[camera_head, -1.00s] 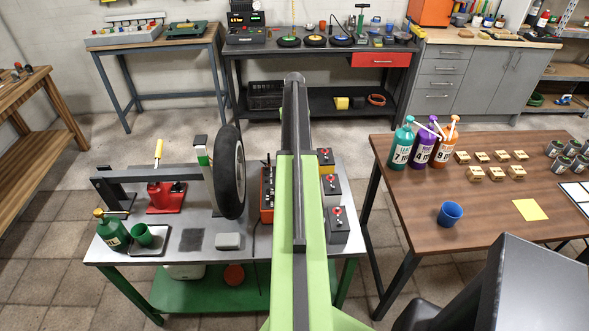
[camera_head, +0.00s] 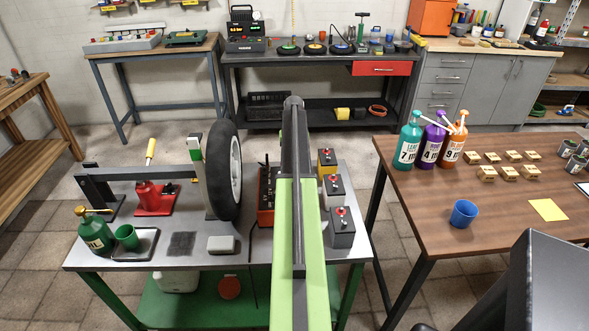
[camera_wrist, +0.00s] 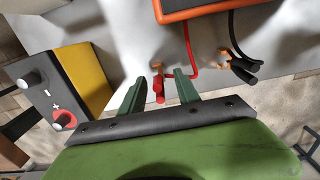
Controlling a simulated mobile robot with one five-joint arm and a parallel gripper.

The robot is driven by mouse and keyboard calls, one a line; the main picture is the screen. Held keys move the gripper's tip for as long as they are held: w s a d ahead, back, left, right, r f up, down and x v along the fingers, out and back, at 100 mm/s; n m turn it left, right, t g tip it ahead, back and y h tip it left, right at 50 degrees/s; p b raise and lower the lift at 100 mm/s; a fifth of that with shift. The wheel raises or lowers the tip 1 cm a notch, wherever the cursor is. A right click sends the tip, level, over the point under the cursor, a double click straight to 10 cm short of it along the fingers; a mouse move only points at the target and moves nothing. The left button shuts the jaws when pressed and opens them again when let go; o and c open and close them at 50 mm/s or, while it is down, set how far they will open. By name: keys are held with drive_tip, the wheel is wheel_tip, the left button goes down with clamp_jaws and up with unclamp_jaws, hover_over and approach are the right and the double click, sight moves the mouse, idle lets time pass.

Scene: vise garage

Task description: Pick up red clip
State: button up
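The red clip (camera_wrist: 159,96) lies on the light grey tabletop in the wrist view, with copper-coloured metal at its far end. A red cable runs from the orange charger (camera_wrist: 200,8) down towards it. My gripper (camera_wrist: 157,80) is open, with its two dark green fingers on either side of the clip. I cannot tell whether either finger touches it. A black clip (camera_wrist: 242,70) with copper jaws and a black cable lies to the right, outside the fingers. In the head view my arm hides the gripper and the clips; the charger (camera_head: 266,198) shows left of the arm.
A battery with a yellow side (camera_wrist: 85,75) stands close left of my gripper. Several batteries (camera_head: 340,222) stand right of my arm. A wheel (camera_head: 222,170) stands left of the charger. A brown table (camera_head: 420,225) with bottles and a blue cup is at right.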

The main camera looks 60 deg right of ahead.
drive_tip(key=shift+r, duration=0.1)
clamp_jaws()
idle(0.3)
